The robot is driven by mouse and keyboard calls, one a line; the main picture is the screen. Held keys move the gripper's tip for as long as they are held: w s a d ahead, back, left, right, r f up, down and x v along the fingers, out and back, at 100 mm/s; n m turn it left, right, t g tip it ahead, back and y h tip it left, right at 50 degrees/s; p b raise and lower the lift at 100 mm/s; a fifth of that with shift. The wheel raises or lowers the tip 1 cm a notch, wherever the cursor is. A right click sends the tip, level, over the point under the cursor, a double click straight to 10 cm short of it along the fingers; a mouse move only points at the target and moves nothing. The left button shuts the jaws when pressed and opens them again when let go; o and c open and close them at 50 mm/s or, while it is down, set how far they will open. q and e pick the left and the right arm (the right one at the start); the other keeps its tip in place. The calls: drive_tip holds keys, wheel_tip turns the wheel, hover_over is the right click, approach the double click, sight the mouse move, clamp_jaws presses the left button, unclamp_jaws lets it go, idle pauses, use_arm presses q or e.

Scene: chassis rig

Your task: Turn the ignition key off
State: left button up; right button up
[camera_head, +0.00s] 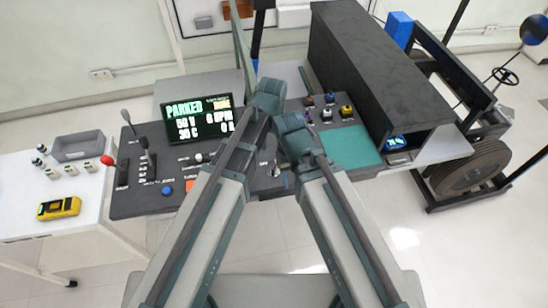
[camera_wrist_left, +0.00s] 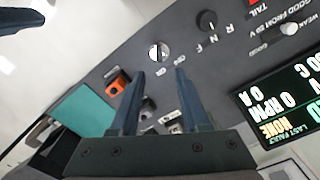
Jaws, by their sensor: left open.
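In the left wrist view the ignition key switch (camera_wrist_left: 158,50) is a small round silver switch on the dark control panel (camera_wrist_left: 95,75), with OFF and ON printed beside it. Its slot or key looks roughly upright in that picture. In the head view the switch (camera_head: 274,171) shows small between my two arms. My left gripper (camera_wrist_left: 157,73) is open and empty. Its two dark blue fingers point toward the switch, with a gap between the tips and no visible contact. In the head view I cannot clearly make it out among my arm links.
The lit display (camera_head: 198,117) reads PARKED. A black R-N-F knob (camera_wrist_left: 207,20) and an orange-rimmed switch (camera_wrist_left: 118,82) sit near the key. A teal mat (camera_head: 350,147) lies right of it. A side table (camera_head: 35,220) holds a yellow device (camera_head: 59,208).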

sight(274, 166)
use_arm(q)
drive_tip(key=f+b, duration=0.4)
drive_tip(key=w+f+b, duration=0.1)
drive_tip(key=f+b, duration=0.8)
drive_tip(key=b, duration=0.1)
drive_tip(key=shift+w+d+f, duration=0.15)
drive_tip(key=shift+d, duration=0.15)
use_arm(e)
wheel_tip(274, 166, down, 13)
drive_tip(key=shift+f, duration=0.15)
use_arm(q)
clamp_jaws()
